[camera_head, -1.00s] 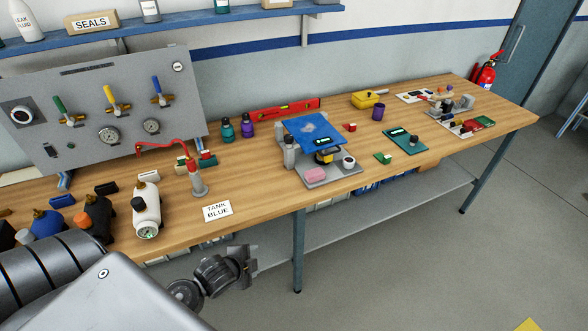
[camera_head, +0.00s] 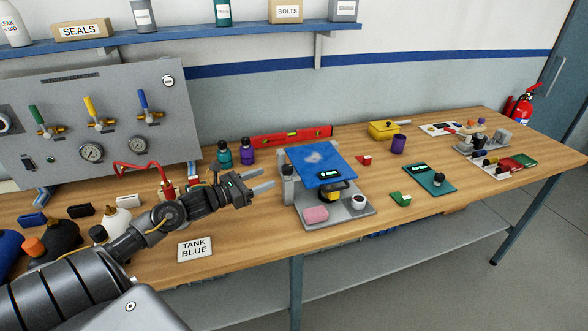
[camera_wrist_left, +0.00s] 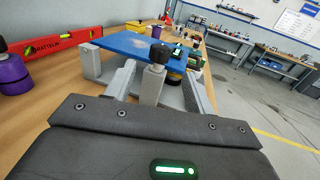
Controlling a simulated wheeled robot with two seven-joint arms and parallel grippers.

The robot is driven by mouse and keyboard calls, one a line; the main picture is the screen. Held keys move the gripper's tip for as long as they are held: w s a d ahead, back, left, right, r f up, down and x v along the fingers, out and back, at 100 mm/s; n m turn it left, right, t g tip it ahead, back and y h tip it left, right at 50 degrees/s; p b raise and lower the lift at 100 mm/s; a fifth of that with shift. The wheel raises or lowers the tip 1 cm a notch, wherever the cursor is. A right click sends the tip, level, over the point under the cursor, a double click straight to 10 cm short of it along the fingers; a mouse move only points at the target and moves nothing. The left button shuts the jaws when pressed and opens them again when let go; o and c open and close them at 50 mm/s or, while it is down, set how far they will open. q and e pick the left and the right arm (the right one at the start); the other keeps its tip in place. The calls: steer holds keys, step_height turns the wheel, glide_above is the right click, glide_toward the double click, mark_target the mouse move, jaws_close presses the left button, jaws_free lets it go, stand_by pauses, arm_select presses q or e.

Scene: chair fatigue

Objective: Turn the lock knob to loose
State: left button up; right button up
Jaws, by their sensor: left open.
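The chair fatigue rig has a grey base (camera_head: 345,214) and a tilted blue plate (camera_head: 320,160). A grey post with a black knob (camera_head: 288,170) stands at its left side. In the left wrist view the black knob (camera_wrist_left: 158,54) shows upright on its post, lying between the two fingers in the picture. My left gripper (camera_head: 268,181) is open and empty, just left of the post, fingers pointing at it. A small gap seems to remain. Which way the knob is turned cannot be read. My right gripper is out of view.
A pink block (camera_head: 316,214) and a white round part (camera_head: 358,202) are on the base. Teal (camera_head: 224,154) and purple (camera_head: 247,151) bottles stand behind my gripper, before a red level (camera_head: 292,137). A TANK BLUE card (camera_head: 195,249) lies in front.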

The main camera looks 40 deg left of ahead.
mark_target(285, 167)
arm_select(q)
steer(key=shift+w+d+r+p, duration=0.15)
steer(key=shift+w+d+p, duration=0.1)
steer(key=shift+w, duration=0.3)
steer(key=shift+w+d+r+p, duration=0.15)
steer(key=shift+w+d, duration=0.1)
steer(key=shift+w, duration=0.25)
steer(key=p+x, duration=0.1)
steer(key=x, duration=0.2)
steer(key=p+x, duration=0.1)
steer(key=x, duration=0.2)
steer(key=shift+w+a+f, duration=0.1)
steer(key=shift+w+f, duration=0.1)
steer(key=shift+w, duration=0.05)
steer(key=shift+f+p+x, duration=0.25)
steer(key=shift+p+x, duration=0.2)
steer(key=shift+x, duration=0.75)
steer(key=c, duration=1)
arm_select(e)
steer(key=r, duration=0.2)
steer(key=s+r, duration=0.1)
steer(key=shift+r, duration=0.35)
